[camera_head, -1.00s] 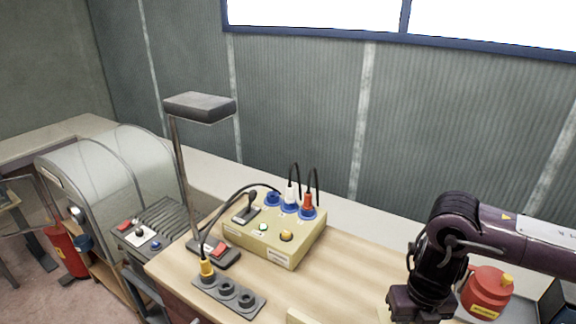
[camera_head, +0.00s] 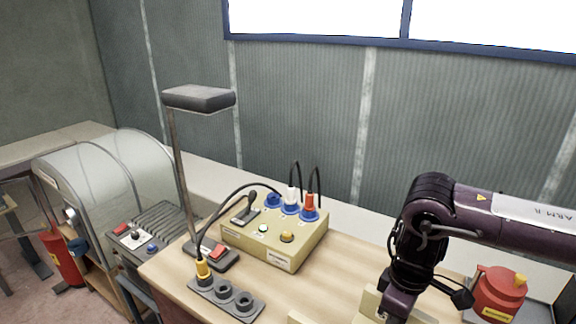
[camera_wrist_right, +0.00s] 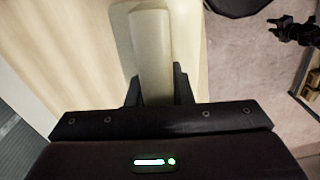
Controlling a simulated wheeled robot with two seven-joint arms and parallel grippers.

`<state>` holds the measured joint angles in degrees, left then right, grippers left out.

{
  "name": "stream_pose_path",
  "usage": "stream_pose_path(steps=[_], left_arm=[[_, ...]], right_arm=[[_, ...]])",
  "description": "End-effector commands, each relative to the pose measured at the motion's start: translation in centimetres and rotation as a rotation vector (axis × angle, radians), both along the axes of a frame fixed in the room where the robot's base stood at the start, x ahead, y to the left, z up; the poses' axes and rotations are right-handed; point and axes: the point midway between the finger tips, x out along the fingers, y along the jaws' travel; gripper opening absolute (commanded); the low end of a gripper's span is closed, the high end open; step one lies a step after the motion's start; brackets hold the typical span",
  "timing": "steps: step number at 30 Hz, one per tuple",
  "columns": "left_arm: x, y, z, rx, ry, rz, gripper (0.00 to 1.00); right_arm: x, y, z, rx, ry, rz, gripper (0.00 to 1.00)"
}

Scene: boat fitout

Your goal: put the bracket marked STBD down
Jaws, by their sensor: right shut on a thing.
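My right gripper (camera_head: 397,305) is at the lower right of the head view, low over the wooden bench top (camera_head: 343,268). It is shut on a cream bracket (camera_head: 369,304). In the right wrist view the bracket (camera_wrist_right: 150,55) stands between the two black fingers, with a raised rib in the grip and a wider plate beyond. No STBD marking is readable on it. I cannot tell whether it touches the bench. A dark claw-like shape, apparently my left gripper (camera_wrist_right: 290,31), shows over the floor in the right wrist view; its jaws are too small to judge.
Another cream piece (camera_head: 300,318) shows at the bottom edge. A yellow-beige control box (camera_head: 275,240) with plugs and cables, a lamp (camera_head: 200,98) and a grey socket strip (camera_head: 226,299) stand left. A red container (camera_head: 499,293) stands right. Bench between box and gripper is clear.

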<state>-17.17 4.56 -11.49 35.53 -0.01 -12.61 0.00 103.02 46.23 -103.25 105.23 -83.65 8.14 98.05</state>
Motion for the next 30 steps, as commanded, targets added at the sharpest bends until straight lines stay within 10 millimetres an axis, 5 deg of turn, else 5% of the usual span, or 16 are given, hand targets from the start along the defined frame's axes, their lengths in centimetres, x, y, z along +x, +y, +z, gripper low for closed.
stream_pose_path(steps=[12,30], left_arm=[[0.0,0.0,-2.2,0.0,0.0,0.0,0.36],[-0.1,0.0,-2.2,0.0,0.002,0.0,0.36]], right_arm=[[1.0,1.0,-0.5,-0.009,-0.001,-0.76,0.0],[1.1,1.1,-0.3,-0.01,0.0,-0.883,0.0]])
